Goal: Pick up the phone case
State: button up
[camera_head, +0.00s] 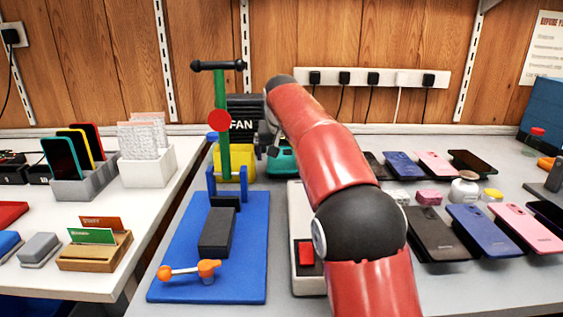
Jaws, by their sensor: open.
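I cannot tell for sure which thing is the phone case. Teal (61,158), yellow (72,139) and red (88,133) phone-shaped pieces stand in a grey slotted rack (100,178) on the left table. Several flat phone-shaped pieces lie in two rows at the right, among them a black one (436,233), a blue one (482,229) and a pink one (527,227). My gripper (266,142) is open, small and partly hidden by my red arm. It is in front of the black box marked FAN (243,125), well away from the rack and the rows.
A blue fixture (180,245) with a green upright post (222,130) and an orange-ended clamp (190,270) stands left of my arm. A yellow bin (236,166) is behind it. A white box (148,172) stands beside the rack. A gap separates the two tables.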

aim_at(282, 162)
jog(key=c, duration=1.1)
jog(key=shift+o, duration=0.2)
jog(key=shift+r, duration=0.15)
notch_tip(282, 162, up, 10)
jog(key=p, duration=0.2)
jog(key=shift+p, duration=0.3)
